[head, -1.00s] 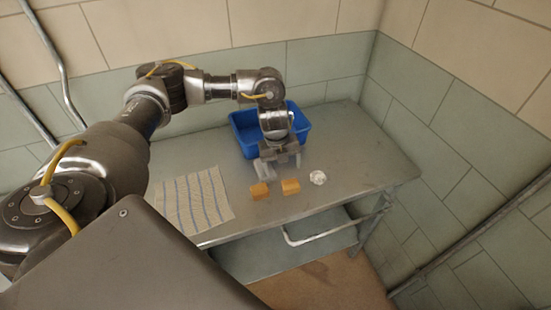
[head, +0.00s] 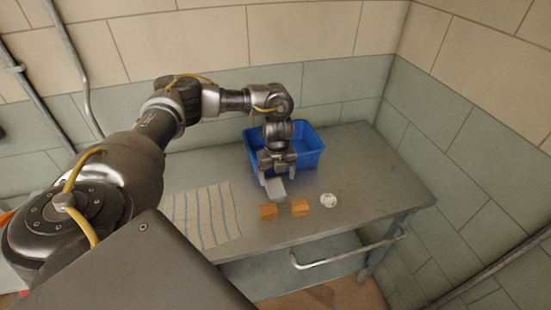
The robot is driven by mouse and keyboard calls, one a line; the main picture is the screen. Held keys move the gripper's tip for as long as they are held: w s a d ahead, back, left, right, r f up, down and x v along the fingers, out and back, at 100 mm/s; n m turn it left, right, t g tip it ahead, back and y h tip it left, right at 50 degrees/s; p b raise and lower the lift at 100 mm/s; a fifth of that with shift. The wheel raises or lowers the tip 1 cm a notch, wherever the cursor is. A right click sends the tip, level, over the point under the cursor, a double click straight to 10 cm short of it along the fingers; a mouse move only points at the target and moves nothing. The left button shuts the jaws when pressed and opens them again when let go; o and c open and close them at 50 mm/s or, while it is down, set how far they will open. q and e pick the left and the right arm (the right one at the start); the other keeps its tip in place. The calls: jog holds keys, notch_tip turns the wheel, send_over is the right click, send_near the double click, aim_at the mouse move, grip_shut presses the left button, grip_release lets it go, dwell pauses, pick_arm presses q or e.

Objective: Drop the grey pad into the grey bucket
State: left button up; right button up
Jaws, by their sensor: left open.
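The grey pad (head: 275,190) is a small, pale flat piece at the front of the blue bin. My left gripper (head: 277,178) points down over the table, just in front of the bin. Its fingers are open, one at each side of the pad's far end. I cannot tell whether they touch it. No grey bucket shows; the only container in view is the blue bin (head: 313,158), which stands on the table behind the gripper. The arm and gripper hide part of the bin's front and inside. My right gripper is not in view.
Two orange blocks (head: 268,211) (head: 300,207) and a small white round object (head: 328,200) lie near the front of the grey table (head: 375,175). A striped cloth (head: 203,215) lies to the left. The table's right part is clear. A rail (head: 340,257) runs below the front edge.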

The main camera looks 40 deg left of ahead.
aim_at(276, 186)
pick_arm(q)
jog(key=shift+s+f+p, duration=0.15)
jog(key=shift+f+p, duration=0.05)
jog(key=shift+p, duration=0.1)
jog(key=f+p, duration=0.1)
jog(key=f, duration=0.2)
jog(key=shift+s+f+p, duration=0.2)
jog(key=shift+f+p, duration=0.15)
jog(key=shift+p, duration=0.05)
jog(key=shift+f, duration=0.55)
jog(key=c, duration=1.3)
jog(key=shift+r, duration=0.1)
